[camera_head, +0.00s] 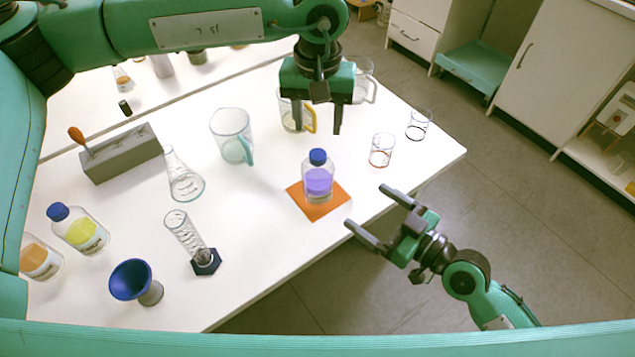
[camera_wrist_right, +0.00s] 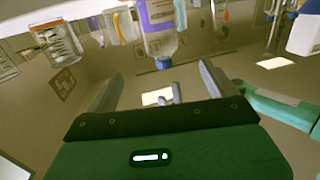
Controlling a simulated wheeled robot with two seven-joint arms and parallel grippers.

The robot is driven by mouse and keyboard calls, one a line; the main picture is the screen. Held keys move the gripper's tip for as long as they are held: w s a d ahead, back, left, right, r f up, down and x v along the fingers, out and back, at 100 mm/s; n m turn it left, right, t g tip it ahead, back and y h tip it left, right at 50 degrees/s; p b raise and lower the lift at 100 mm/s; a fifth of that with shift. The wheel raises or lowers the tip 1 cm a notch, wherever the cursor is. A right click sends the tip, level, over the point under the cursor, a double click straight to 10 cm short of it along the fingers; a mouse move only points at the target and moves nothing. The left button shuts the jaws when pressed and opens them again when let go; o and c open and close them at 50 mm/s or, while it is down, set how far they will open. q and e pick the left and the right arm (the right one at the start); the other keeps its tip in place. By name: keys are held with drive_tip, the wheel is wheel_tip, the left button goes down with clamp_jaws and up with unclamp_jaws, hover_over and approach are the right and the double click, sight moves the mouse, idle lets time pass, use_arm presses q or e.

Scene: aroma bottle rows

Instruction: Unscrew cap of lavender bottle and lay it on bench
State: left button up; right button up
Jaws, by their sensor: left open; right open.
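The lavender bottle (camera_head: 318,184) holds purple liquid and stands upright on an orange mat (camera_head: 299,205) on the white bench. Its blue cap (camera_head: 317,156) is on its top. My left gripper (camera_head: 317,131) is open and empty, pointing down above and just behind the cap, apart from it. My right gripper (camera_head: 365,206) is open and empty to the right of the bottle, its fingers pointing toward it. In the right wrist view the bottle (camera_wrist_right: 160,22) appears upside down ahead of the open fingers, cap (camera_wrist_right: 163,63) lowest.
A beaker (camera_head: 382,151) stands right of the bottle, a pitcher (camera_head: 232,128) to its left. A yellow-handled vessel (camera_head: 294,113) is partly behind my left gripper. Flask (camera_head: 184,184), cylinder (camera_head: 186,232) and funnel (camera_head: 133,280) stand left. Bare bench lies between cylinder and mat.

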sight(330, 180)
drive_tip(key=x, duration=1.3)
drive_tip(key=shift+a, duration=0.1)
clamp_jaws()
use_arm(q)
drive_tip(key=m, duration=0.8)
drive_tip(key=shift+m, duration=0.3)
drive_tip(key=shift+f, duration=4)
